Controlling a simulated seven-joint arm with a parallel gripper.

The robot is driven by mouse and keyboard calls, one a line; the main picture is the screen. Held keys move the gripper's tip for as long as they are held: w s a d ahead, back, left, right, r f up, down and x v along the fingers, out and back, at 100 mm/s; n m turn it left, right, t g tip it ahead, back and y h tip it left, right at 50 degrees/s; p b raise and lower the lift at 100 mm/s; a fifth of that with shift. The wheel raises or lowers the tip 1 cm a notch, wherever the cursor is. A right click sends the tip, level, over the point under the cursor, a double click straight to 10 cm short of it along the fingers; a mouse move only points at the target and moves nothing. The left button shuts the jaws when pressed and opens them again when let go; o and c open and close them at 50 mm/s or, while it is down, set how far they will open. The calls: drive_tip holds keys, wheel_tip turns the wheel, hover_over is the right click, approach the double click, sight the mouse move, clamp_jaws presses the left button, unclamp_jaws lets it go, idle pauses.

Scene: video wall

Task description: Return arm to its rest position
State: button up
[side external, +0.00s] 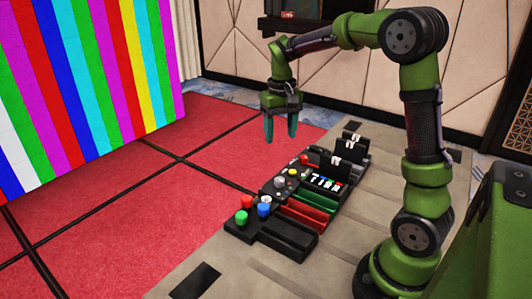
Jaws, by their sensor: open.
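My gripper (281,129) hangs from my green arm with its fingers pointing down. It is open and nothing shows between its fingers. It is in the air above and beyond the row of black control units (297,197), apart from them.
The control units carry red, green and blue knobs (251,210), red and green slots (308,214) and upright black pieces (345,150). They stand on a beige surface (225,265). A colour-striped video wall (85,85) stands at left behind a clear red floor (120,190).

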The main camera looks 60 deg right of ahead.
wheel_tip(320, 180, up, 2)
idle(0.5)
drive_tip(key=s+a+r+n+t+y, duration=0.2)
drive_tip(key=s+a+t, duration=0.5)
drive_tip(key=s+a, duration=0.7)
drive_tip(key=shift+a+r, duration=0.25)
drive_tip(key=shift+a, duration=0.75)
